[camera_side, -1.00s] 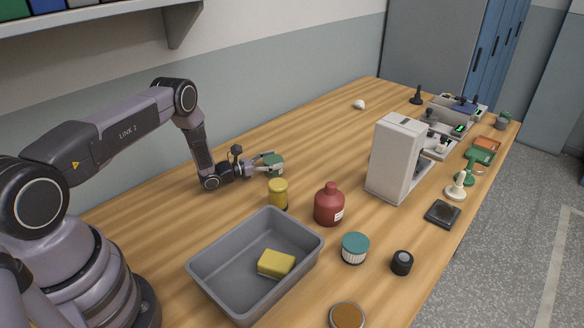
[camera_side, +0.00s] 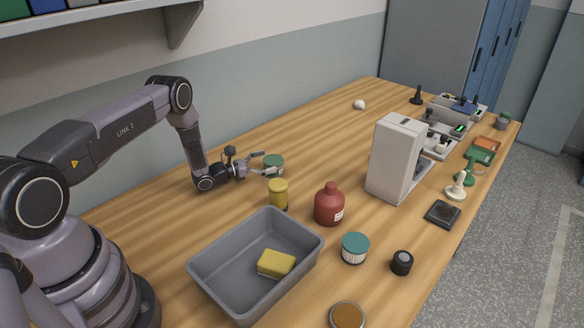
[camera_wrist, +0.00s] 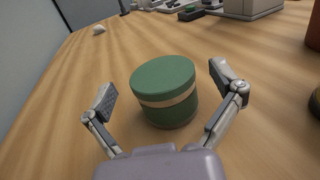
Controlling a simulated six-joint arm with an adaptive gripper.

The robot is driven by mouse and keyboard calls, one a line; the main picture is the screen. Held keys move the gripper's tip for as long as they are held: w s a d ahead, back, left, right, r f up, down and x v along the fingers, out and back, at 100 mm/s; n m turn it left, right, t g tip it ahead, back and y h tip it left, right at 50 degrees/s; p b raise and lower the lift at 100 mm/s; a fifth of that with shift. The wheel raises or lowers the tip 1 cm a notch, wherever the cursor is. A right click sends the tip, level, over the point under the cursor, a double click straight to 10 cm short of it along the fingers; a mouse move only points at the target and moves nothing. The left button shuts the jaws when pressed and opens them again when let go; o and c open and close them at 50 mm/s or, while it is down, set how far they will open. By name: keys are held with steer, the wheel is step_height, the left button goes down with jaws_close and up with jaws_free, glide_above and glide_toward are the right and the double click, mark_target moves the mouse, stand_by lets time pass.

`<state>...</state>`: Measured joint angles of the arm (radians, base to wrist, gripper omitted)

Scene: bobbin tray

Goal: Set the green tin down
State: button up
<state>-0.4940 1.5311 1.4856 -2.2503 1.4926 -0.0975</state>
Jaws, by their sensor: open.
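The green tin (camera_side: 273,161) stands upright on the wooden table, behind the yellow jar. In the wrist view the green tin (camera_wrist: 165,92) shows its lid and a pale band around its side. My gripper (camera_side: 264,164) is open at the tin. In the wrist view my gripper (camera_wrist: 163,82) has one finger on each side of the tin, with a gap on both sides. Part of the tin is hidden by a finger in the side view.
A yellow jar (camera_side: 278,194) stands close in front of my gripper. A red bottle (camera_side: 329,206), a grey bin (camera_side: 205,284) with a yellow sponge (camera_side: 276,263), and a white machine (camera_side: 396,158) are nearby. The table behind the tin is clear.

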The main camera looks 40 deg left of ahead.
steer(key=v, duration=1)
steer(key=shift+s, duration=0.15)
